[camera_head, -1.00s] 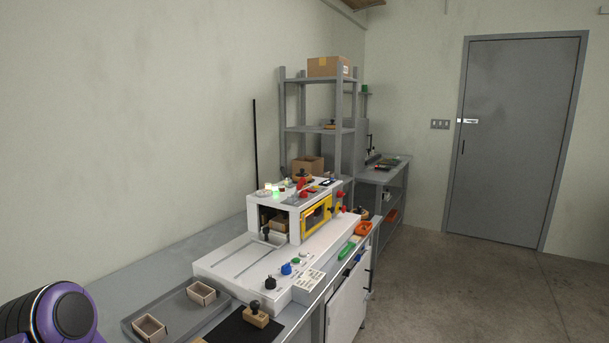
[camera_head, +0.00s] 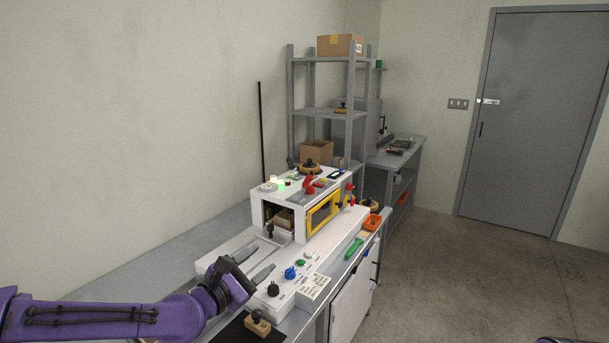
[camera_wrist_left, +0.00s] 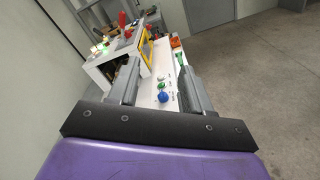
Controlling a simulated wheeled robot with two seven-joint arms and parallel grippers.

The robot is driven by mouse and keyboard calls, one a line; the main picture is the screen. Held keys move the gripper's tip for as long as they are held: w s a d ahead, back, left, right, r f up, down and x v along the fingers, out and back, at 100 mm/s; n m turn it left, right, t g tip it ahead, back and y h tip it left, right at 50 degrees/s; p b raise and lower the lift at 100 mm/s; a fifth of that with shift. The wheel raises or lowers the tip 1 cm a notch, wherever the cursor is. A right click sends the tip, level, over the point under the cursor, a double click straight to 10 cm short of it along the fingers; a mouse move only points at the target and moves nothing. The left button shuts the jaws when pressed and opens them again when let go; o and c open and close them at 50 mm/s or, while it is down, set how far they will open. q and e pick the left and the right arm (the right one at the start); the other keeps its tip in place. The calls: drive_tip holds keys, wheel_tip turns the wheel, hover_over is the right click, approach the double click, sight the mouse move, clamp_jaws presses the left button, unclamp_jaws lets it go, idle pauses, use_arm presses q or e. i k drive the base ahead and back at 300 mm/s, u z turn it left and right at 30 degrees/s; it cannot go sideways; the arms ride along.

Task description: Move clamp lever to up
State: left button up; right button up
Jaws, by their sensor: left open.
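The white box former machine (camera_head: 240,258) stands on the bench. Red handles (camera_head: 309,184) rise from its top, and another red handle (camera_head: 349,190) is at its right end. A black-knobbed lever (camera_head: 270,230) stands before the front opening. I cannot tell for sure which is the clamp lever. My left gripper (camera_head: 263,258) is open and empty above the machine's front deck, short of these handles. In the left wrist view its two fingers (camera_wrist_left: 160,66) are apart, with the machine beyond them and red handles (camera_wrist_left: 122,20) at upper left. My right gripper is not seen.
A yellow-framed window (camera_head: 323,213) is on the machine's side. A wooden-handled block (camera_head: 257,323) lies on a black mat near the front. A shelf rack (camera_head: 290,110) stands behind.

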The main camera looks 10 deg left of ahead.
sight(308, 178)
drive_tip(key=u, duration=0.05)
drive_tip(key=i, duration=1.1)
drive_tip(key=z, duration=0.1)
